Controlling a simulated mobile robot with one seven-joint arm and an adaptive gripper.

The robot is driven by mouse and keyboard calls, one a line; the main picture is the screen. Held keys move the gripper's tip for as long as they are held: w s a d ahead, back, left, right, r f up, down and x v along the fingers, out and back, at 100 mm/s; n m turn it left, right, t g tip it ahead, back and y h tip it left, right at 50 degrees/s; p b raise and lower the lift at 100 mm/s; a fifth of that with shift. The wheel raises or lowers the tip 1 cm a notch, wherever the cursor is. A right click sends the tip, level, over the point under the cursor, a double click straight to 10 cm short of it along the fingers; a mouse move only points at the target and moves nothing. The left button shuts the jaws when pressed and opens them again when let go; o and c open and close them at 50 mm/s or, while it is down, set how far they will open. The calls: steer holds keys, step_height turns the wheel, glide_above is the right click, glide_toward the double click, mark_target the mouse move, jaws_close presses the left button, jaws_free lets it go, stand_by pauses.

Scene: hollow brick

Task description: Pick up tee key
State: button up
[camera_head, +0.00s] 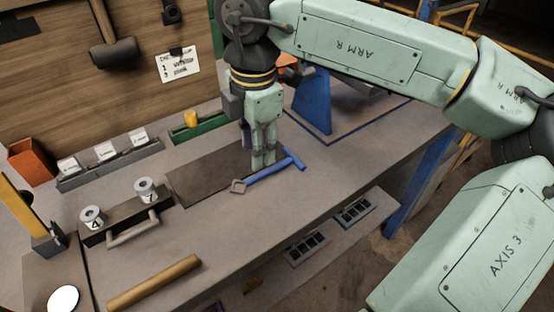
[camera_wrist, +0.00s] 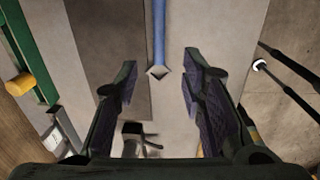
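The tee key (camera_head: 270,176), blue with a bare metal socket end, lies on the grey workbench. Its crossbar is at the right and its socket end at the left. In the wrist view its blue shaft (camera_wrist: 158,32) runs down from the top edge and the socket end sits between my fingers; the crossbar is out of that view. My gripper (camera_head: 264,163) points down over the bench at the key's shaft. In the wrist view my gripper (camera_wrist: 160,80) has its fingers spread apart with nothing held. I cannot tell the exact height above the key.
A dark mat (camera_head: 208,178) lies left of the key. A block with two labelled rolls (camera_head: 118,220) and a wooden rod (camera_head: 153,283) are further left. A green tray (camera_head: 199,128) and labelled bins (camera_head: 108,162) line the back. A blue post (camera_head: 312,100) stands behind, right of my gripper.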

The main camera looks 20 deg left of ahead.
mark_target(257, 175)
steer(key=f, duration=0.2)
steer(key=f+p, duration=0.1)
steer(key=f, duration=0.2)
steer(key=f+p, duration=0.1)
steer(key=f, duration=0.1)
steer(key=shift+w+a+f, duration=0.2)
steer(key=shift+w, duration=0.1)
steer(key=shift+c, duration=0.2)
jaws_close()
